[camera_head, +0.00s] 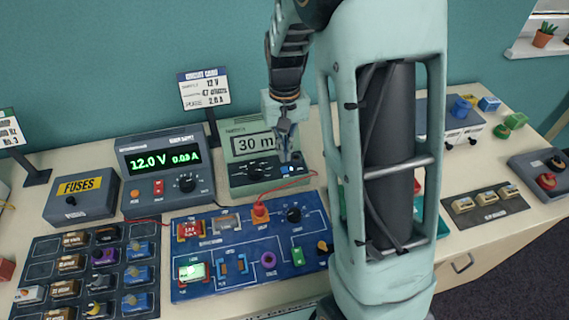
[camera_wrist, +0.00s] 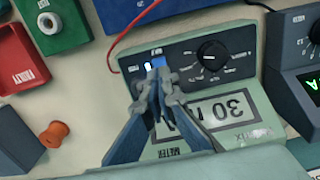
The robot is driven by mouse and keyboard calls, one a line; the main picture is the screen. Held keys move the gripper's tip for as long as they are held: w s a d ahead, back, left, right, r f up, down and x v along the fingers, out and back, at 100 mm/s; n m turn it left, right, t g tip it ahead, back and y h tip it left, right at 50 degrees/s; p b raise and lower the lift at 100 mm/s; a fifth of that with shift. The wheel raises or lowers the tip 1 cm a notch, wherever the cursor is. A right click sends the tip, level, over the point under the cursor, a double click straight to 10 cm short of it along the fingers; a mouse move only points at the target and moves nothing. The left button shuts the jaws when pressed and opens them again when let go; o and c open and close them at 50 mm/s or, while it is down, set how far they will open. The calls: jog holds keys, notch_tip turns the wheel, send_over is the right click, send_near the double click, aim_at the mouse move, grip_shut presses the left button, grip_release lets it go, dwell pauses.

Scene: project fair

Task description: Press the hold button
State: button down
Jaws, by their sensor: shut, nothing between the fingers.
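The pale green multimeter (camera_head: 238,149) stands on the bench with a display reading "30 m" and a black dial (camera_head: 257,173). The blue hold button (camera_head: 291,169) is on the right of its lower panel. It also shows in the wrist view (camera_wrist: 158,62), where the meter (camera_wrist: 190,45) appears upside down and the fingertips partly cover the button. My gripper (camera_head: 285,157) is shut and empty, pointing down over the panel at the button. In the wrist view my gripper's tips (camera_wrist: 155,82) are together at the button's edge; I cannot tell whether they touch it.
The power supply (camera_head: 141,150) stands close on the left of the meter. A blue circuit board (camera_head: 215,285) lies in front, with a red wire (camera_head: 290,184) running to the meter. A sign (camera_head: 203,89) stands behind. My arm hides the bench to the right.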

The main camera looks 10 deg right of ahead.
notch_tip(320, 180, up, 6)
jog(key=p, duration=0.3)
jog(key=shift+f+p, duration=0.1)
jog(key=shift+p, duration=0.3)
